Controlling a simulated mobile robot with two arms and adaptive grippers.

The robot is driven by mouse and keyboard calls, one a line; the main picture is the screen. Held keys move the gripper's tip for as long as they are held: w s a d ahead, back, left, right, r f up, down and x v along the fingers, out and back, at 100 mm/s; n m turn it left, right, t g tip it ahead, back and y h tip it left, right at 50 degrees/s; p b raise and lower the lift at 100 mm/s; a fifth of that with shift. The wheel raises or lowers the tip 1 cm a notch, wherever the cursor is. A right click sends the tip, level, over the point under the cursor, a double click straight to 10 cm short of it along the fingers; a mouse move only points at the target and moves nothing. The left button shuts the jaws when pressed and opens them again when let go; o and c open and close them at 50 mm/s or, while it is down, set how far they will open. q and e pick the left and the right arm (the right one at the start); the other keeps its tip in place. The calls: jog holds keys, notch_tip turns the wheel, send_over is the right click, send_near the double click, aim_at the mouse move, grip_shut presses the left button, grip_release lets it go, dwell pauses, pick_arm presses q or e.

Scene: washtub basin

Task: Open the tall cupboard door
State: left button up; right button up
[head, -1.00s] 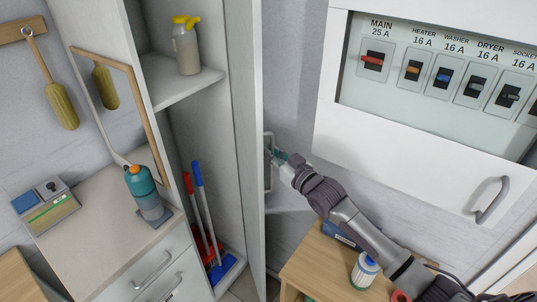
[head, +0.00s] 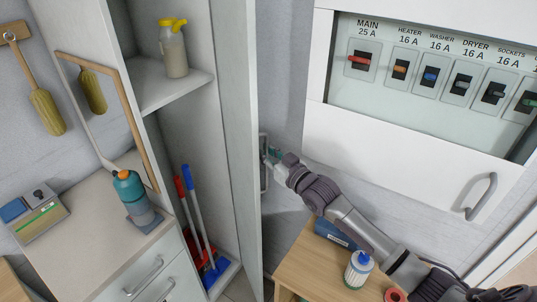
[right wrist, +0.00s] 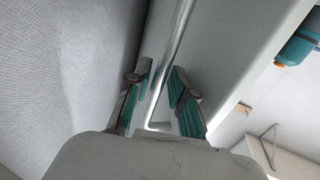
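The tall cupboard stands open in the head view, with its interior and shelf (head: 178,90) showing. Its white door (head: 240,140) is swung out and seen nearly edge-on. The door's handle (head: 263,165) is on the face turned to the right. My right gripper (head: 272,158) is at this handle. In the right wrist view, the metal handle bar (right wrist: 172,55) runs between the two teal-padded fingers of my right gripper (right wrist: 160,85). The fingers stand apart with gaps beside the bar. My left gripper is not in view.
A small wooden table (head: 318,262) with a white bottle (head: 358,270) lies below my right arm. The breaker panel (head: 425,85) is at the right. A drawer counter (head: 90,235) with a teal bottle (head: 133,190) is at the left. Brooms (head: 200,220) stand inside the cupboard.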

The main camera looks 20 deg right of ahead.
jog(key=v, duration=1.2)
jog(key=shift+c, duration=0.2)
